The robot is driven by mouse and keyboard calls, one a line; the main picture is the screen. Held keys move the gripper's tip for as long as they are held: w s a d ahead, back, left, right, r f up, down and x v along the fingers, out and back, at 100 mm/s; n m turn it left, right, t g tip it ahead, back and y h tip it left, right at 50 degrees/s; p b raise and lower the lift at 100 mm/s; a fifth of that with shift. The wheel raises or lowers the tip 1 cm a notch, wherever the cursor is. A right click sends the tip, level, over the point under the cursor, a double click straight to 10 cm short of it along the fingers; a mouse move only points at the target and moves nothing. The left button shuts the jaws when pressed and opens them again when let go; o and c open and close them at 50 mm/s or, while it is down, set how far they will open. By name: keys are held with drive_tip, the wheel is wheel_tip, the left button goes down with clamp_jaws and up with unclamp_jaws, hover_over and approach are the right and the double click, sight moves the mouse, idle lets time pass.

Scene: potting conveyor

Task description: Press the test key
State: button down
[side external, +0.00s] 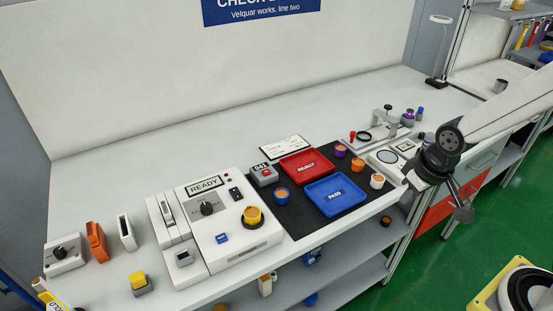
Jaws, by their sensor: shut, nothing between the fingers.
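The white tester (233,251) stands on the bench left of the middle, with a lit READY display (204,187). A small blue key (222,238) is on its lower front; its label is too small to read. An orange and yellow cup-like part (253,215) sits in a dark ring right of the key. A dark knob (206,208) is below the display. My gripper (463,212) is at the right, beyond the bench's front edge, shut and empty, far from the tester.
A red REJECT tray (306,178) and blue PASS tray (320,204) sit on a black mat (309,229) right of the tester. A yellow-topped block (139,282) and an orange part (97,240) are at left.

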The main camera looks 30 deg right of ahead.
drive_tip(key=w+a+t+y, duration=0.1)
drive_tip(key=w+a+t, duration=0.1)
drive_tip(key=w+a, duration=0.55)
drive_tip(key=m+t+y, duration=0.2)
drive_tip(key=t+y, duration=0.1)
drive_tip(key=y, duration=0.1)
hover_over(216, 236)
drive_tip(key=s+d, duration=0.1)
drive_tip(key=s, duration=0.1)
drive_tip(key=shift+w+d+r, duration=0.1)
drive_tip(key=shift+w+r, duration=0.05)
drive_tip(key=shift+r, duration=0.1)
drive_tip(key=shift+f, duration=0.1)
drive_tip(key=shift+f, duration=4.3)
drive_tip(key=shift+f, duration=0.85)
drive_tip(key=shift+r, duration=0.8)
